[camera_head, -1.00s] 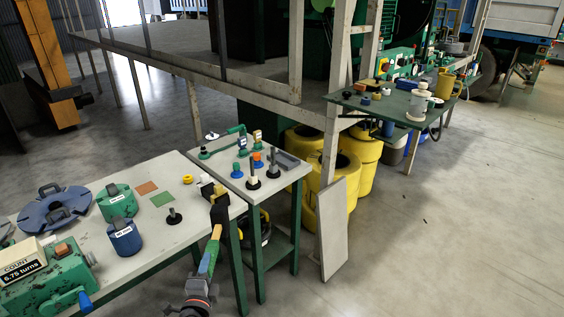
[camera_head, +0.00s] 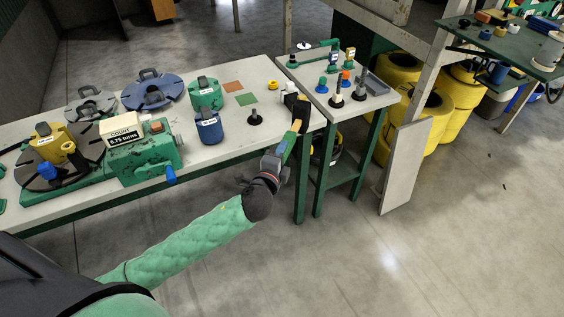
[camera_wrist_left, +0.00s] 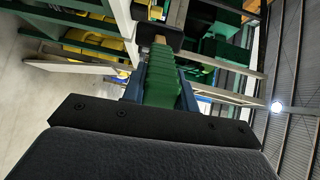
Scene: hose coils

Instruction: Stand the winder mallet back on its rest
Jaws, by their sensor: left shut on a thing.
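The winder mallet is held by its green-wrapped handle (camera_head: 289,146) in my left gripper (camera_head: 282,158), which is shut on it. The mallet's dark head (camera_head: 297,108) points up and away, at the right end of the long table in the picture. In the left wrist view the green handle (camera_wrist_left: 161,80) runs away from the jaws to a dark block-like head (camera_wrist_left: 157,31). I cannot tell if the head touches the table edge. A small black stand with a short peg (camera_head: 255,117) is on the table left of the mallet; I cannot tell whether it is the rest. My right gripper is not in view.
The long table (camera_head: 235,134) holds a blue canister (camera_head: 208,128), a green canister (camera_head: 205,95), a green counter box (camera_head: 138,155) and flanged reels. A smaller table (camera_head: 318,99) with several small fittings stands right of the mallet. Open floor lies in front.

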